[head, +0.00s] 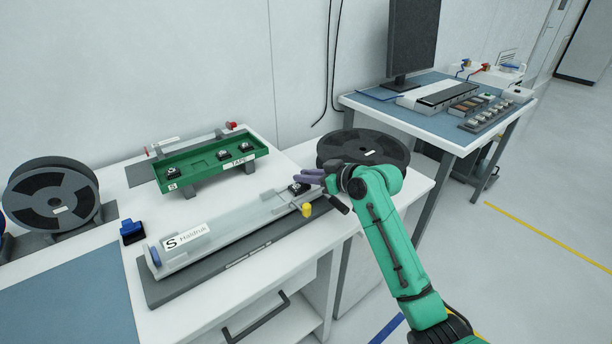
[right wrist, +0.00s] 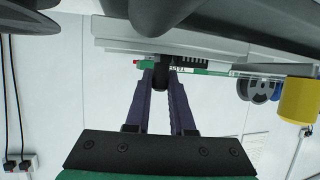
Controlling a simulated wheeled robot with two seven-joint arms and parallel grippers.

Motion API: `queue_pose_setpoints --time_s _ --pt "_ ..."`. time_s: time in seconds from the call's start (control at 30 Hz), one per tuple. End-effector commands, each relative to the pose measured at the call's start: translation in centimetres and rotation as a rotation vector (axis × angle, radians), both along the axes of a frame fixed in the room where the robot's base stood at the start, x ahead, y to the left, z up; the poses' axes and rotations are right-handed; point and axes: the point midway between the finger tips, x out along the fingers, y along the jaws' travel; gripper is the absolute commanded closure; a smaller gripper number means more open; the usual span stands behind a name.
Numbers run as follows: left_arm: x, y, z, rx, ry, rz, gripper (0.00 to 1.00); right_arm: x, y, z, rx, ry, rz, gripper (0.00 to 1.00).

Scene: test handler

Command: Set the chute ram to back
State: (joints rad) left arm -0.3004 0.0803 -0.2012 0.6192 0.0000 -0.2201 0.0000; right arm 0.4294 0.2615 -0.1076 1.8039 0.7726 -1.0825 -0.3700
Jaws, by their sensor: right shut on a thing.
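The chute (head: 235,228) is a long, clear-sided channel with a "Haldruk" label on a dark base. It runs from front left to back right on the white bench. My right gripper (head: 308,177) is at its far right end. In the right wrist view, the purple fingers (right wrist: 161,78) are shut on a short dark peg (right wrist: 161,84), which appears to be the chute ram's handle. The ram's body is mostly hidden. A small black block with a pale top (head: 299,188) sits at that chute end. My left gripper is not in view.
A yellow knob (head: 306,210) sticks out beside the chute end, close to my right gripper; it also shows in the right wrist view (right wrist: 298,100). A black reel (head: 362,148) lies behind the gripper. A green tray (head: 210,160) stands behind the chute. A blue block (head: 132,231) is at left.

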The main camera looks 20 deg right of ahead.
Motion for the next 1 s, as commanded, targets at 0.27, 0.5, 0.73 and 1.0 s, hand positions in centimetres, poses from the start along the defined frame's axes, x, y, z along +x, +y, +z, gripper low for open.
queue_pose_setpoints --time_s 0.27,0.5,0.73,1.0 --pt "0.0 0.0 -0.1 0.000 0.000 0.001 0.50 0.5 -1.3 0.0 -0.005 0.001 -0.002 1.00" --pt "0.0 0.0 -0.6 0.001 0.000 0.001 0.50 2.0 -4.9 -0.1 -0.004 0.000 -0.002 1.00" --pt "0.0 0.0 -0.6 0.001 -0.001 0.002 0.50 2.2 -5.4 0.1 -0.003 -0.002 -0.003 1.00" --pt "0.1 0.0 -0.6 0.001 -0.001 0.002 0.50 2.1 -5.4 0.1 -0.001 -0.002 -0.002 0.48"
